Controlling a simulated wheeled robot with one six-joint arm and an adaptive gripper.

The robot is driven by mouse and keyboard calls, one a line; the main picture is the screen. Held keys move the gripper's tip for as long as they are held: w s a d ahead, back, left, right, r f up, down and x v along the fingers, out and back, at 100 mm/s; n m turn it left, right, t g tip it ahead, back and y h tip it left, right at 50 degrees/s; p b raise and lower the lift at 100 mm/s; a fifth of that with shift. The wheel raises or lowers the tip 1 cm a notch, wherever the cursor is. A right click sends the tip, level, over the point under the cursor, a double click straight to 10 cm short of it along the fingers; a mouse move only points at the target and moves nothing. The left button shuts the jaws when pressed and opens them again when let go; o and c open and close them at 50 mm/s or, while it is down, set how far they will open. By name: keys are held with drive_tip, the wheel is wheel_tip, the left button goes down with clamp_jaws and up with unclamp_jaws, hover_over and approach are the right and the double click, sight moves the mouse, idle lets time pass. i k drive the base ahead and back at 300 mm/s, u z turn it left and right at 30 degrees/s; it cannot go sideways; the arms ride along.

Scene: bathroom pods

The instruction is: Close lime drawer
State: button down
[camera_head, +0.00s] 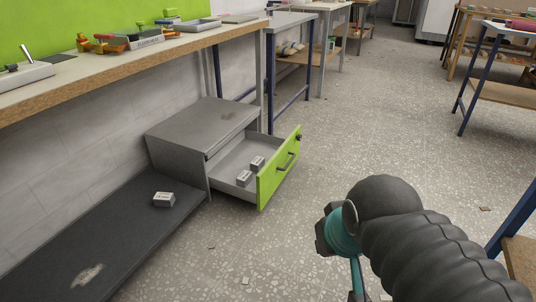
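The lime drawer (272,180) is pulled out of a grey cabinet (190,130) under the workbench. Its lime front has a dark handle (288,161) and faces right. Small grey blocks (244,178) lie inside the drawer. My arm (400,230) comes in from the lower right, dark and ribbed, with a teal part at its end. It is apart from the drawer front, to its right and nearer to me. The fingertips of my gripper do not show clearly, so I cannot see how they stand.
A dark mat or low shelf (100,240) with a grey block (164,199) lies left of the drawer. A workbench (130,68) with tools runs above the cabinet. Speckled floor (370,120) is clear right of the drawer. Blue-legged tables (500,90) stand on the right.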

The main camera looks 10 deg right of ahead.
sight(280, 154)
drive_tip(key=u, duration=0.5)
drive_tip(key=i, duration=1.45)
drive_tip(key=z, duration=0.9)
drive_tip(key=i, duration=0.3)
drive_tip(key=z, duration=0.15)
